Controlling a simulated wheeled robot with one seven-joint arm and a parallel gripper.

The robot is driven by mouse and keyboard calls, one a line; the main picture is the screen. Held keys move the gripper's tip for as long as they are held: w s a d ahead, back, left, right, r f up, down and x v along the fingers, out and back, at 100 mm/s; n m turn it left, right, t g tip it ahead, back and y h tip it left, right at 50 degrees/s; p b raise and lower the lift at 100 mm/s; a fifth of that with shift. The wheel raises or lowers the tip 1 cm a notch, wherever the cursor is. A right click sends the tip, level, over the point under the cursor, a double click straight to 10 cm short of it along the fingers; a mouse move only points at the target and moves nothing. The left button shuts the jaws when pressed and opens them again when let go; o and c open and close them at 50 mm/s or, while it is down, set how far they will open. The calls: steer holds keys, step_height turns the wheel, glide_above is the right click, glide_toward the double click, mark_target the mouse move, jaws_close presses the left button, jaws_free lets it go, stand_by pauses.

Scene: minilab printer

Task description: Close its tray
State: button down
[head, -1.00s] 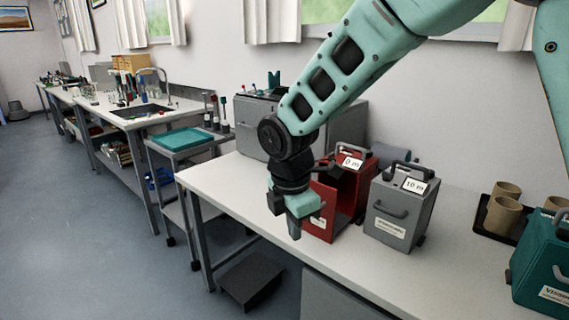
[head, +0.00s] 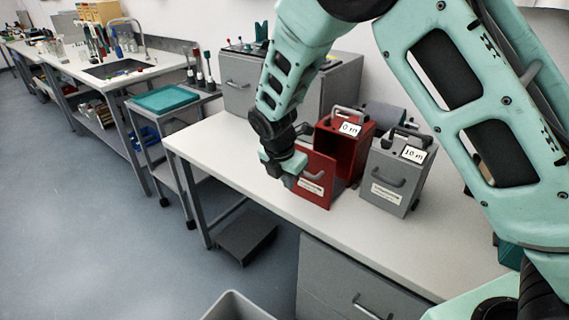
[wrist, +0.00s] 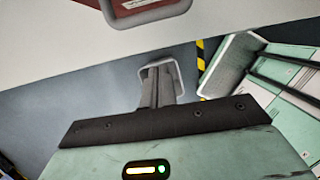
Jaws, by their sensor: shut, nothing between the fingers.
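The red box (head: 348,143), labelled "0 m", stands on the white bench with a handle on top. Its red tray front (head: 313,184), with a grey handle (head: 314,175) and a white label, stands out from the box towards the bench's front edge, so the tray is open. In the wrist view, part of the red front with a grey handle (wrist: 150,13) shows at the top edge. My gripper (head: 289,182) is shut and empty, just left of the tray front. The fingers also show in the wrist view (wrist: 158,76). I cannot tell whether they touch the front.
A grey box (head: 396,178) labelled "10 m" stands close on the right. A large grey machine (head: 240,85) stands behind on the left. The bench (head: 225,150) is clear left of the gripper. A grey bin (head: 236,306) and a dark step (head: 246,236) are on the floor.

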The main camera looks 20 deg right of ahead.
mark_target(319, 169)
steer(key=w+d, duration=0.1)
steer(key=w+d+p, duration=0.1)
steer(key=d, duration=0.1)
steer(key=shift+w+d+r, duration=0.15)
steer(key=shift+r, duration=0.05)
steer(key=w+d+p, duration=0.1)
steer(key=w+d, duration=0.6)
steer(key=d, duration=0.3)
steer(key=shift+w+d+p, duration=0.3)
steer(key=shift+p, duration=0.05)
